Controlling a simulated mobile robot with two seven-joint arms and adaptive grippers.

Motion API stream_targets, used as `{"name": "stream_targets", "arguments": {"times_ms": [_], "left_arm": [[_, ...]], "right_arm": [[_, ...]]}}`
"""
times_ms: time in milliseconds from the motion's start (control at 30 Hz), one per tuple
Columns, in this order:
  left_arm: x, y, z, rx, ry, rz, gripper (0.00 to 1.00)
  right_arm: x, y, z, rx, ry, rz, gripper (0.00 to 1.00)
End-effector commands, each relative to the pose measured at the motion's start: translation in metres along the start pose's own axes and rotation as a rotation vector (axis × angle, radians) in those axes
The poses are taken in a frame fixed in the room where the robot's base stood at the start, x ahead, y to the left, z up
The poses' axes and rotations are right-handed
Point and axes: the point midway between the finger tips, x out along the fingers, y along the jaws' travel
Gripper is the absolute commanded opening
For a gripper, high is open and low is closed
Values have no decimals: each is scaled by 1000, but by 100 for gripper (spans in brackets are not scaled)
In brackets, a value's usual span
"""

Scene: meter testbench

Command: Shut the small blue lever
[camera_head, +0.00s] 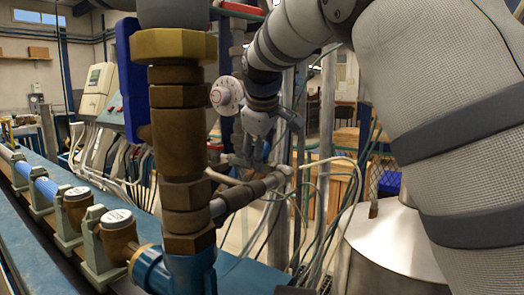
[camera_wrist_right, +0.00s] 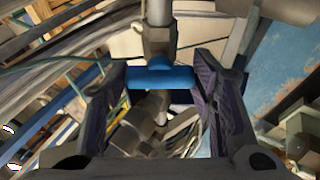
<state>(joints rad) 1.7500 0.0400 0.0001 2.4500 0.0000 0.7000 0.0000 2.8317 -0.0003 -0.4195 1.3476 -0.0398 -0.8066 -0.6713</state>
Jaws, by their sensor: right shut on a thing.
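The small blue lever (camera_wrist_right: 160,78) shows in the right wrist view, lying crosswise between my finger pads on a grey pipe fitting. My right gripper (camera_wrist_right: 165,85) is shut on it, with a purple pad at each end of the lever. In the head view my right gripper (camera_head: 250,152) reaches down to the thin pipe behind the big brass valve; the small lever cannot be made out there. My left gripper is not in view.
A large brass valve column (camera_head: 180,125) with a long blue handle (camera_head: 128,80) stands close in front, left of my right gripper. Water meters (camera_head: 117,220) sit on the blue bench (camera_head: 35,262) at left. Hoses and a metal tank (camera_head: 390,240) are at right.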

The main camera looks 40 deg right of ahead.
Motion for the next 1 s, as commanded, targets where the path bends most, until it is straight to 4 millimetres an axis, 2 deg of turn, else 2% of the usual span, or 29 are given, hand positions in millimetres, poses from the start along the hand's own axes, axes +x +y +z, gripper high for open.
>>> {"name": "stream_targets", "arguments": {"times_ms": [233, 267, 300, 333, 667, 767, 1000], "left_arm": [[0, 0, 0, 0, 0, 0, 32], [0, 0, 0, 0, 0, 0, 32], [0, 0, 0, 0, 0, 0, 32], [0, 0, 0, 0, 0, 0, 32], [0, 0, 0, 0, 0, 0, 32], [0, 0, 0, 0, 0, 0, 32], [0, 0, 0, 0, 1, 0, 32]], "right_arm": [[0, 0, 0, 3, 1, 0, 23], [0, 0, 0, 3, 1, 0, 58], [0, 0, 0, 3, 0, 0, 67], [0, 0, 0, 3, 0, 0, 72], [-4, 0, 0, 1, 1, 0, 72], [-21, 1, -1, 1, 4, 2, 72], [-85, 1, 1, 2, -5, 7, 72]]}}
